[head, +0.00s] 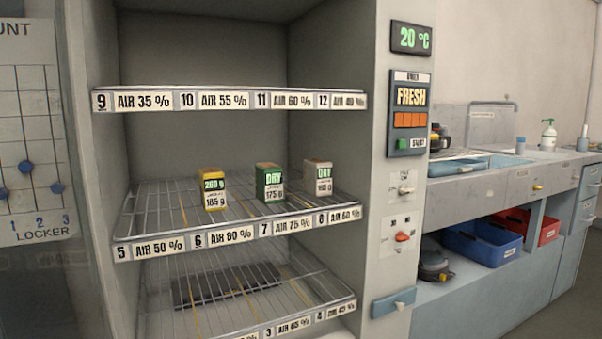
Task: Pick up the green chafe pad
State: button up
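A green box-shaped packet (270,182) stands upright on the middle wire shelf. Its front reads "DRY" and about 175 g on a white lower label. It is the only clearly green item on the shelves, but I cannot tell whether it is a chafe pad. Gaps separate the three. My gripper is not in view.
The wire shelf (150,213) has a label strip along its front edge; another shelf (230,90) lies above and a wire shelf (200,312) below. Cabinet walls bound both sides. At right, a counter (480,185) has blue (482,243) and red (549,230) bins underneath.

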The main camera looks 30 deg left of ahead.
aim_at(268, 175)
jog(key=i, duration=2.65)
jog(key=u, duration=4.25)
